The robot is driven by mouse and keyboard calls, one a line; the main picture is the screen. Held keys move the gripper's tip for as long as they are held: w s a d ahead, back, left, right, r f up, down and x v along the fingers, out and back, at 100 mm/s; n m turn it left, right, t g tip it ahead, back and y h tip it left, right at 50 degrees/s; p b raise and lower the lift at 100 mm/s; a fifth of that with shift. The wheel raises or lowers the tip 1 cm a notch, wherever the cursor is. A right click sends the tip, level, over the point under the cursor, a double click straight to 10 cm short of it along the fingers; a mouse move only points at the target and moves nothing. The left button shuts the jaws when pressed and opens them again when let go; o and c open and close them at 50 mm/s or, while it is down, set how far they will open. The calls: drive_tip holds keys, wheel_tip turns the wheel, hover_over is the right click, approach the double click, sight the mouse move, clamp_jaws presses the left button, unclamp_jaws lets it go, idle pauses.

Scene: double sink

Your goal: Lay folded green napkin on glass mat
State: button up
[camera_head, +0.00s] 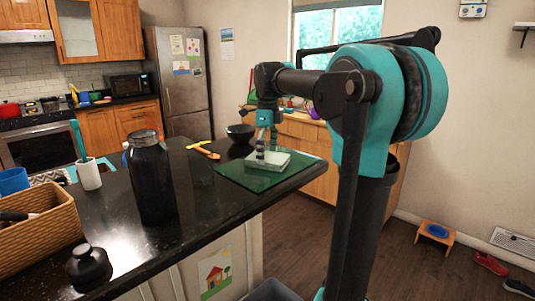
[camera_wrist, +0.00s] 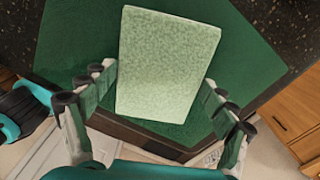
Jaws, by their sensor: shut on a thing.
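The folded green napkin (camera_head: 280,160) is a pale green rectangular pad over the green glass mat (camera_head: 232,178). In the wrist view the napkin (camera_wrist: 168,60) lies lengthwise between my fingers, with the darker green mat (camera_wrist: 248,50) beneath and around it. My gripper (camera_head: 267,153) points down over the mat and is shut on the napkin; the fingers (camera_wrist: 160,85) sit at its two long sides. The napkin looks level and very low over the mat; I cannot tell whether its underside touches it.
A black bowl (camera_head: 240,132) and an orange utensil (camera_head: 208,152) lie just behind the mat. A dark bottle (camera_head: 150,180), a wicker basket (camera_head: 38,222) and a white cup (camera_head: 89,175) stand to the left. The mat's near edge is by the counter edge.

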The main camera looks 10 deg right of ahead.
sight(268, 156)
drive_tip(key=shift+f, duration=0.1)
drive_tip(key=o, duration=1)
wheel_tip(268, 156, up, 12)
